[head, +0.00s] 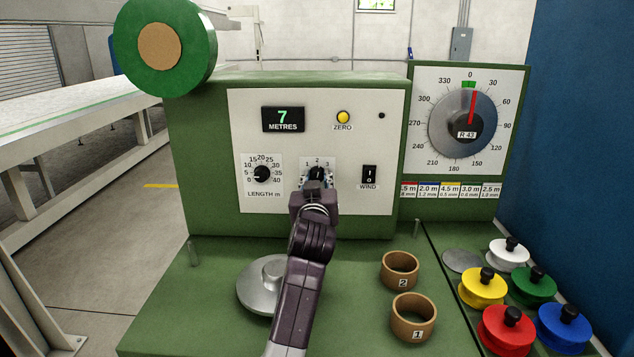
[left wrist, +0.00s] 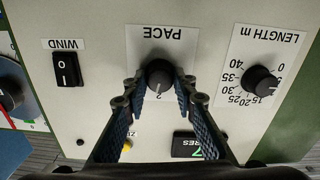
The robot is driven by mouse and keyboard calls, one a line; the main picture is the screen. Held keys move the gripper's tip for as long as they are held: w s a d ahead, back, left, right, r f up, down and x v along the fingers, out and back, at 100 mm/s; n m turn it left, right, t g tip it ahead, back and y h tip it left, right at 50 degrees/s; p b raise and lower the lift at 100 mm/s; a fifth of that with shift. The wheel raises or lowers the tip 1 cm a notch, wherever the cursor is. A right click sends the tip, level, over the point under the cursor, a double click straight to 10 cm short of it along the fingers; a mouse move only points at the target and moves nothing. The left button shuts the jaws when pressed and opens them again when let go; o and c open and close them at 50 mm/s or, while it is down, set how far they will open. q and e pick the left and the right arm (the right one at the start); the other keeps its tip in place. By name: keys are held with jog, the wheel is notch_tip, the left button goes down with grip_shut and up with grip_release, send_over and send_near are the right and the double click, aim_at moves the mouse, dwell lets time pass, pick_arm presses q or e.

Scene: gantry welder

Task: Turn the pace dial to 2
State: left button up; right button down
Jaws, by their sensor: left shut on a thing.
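The pace dial (head: 316,174) is a black knob on a white plate in the machine's panel, with 1, 2 and 3 marked above it in the head view. In the left wrist view the panel is upside down; the pace dial (left wrist: 159,74) sits under the word PACE, with the 2 showing at its lower edge. My left gripper (head: 316,180) has its fingers on both sides of the knob and is shut on it; the fingers also show in the left wrist view (left wrist: 159,82). I cannot make out the knob's pointer clearly. My right gripper is not in view.
The length dial (head: 262,174) is left of the pace dial, the wind switch (head: 369,177) right. The display (head: 283,119) reads 7 metres. Two brown rings (head: 400,270) and several coloured spools (head: 482,288) stand on the green bench at the right.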

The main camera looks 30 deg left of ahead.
aim_at(317, 134)
pick_arm(q)
jog(key=shift+n, duration=1.4)
jog(key=o, duration=1.2)
jog(key=shift+c, duration=0.2)
jog(key=shift+r, duration=0.15)
notch_tip(317, 134, up, 10)
jog(key=shift+f, duration=0.1)
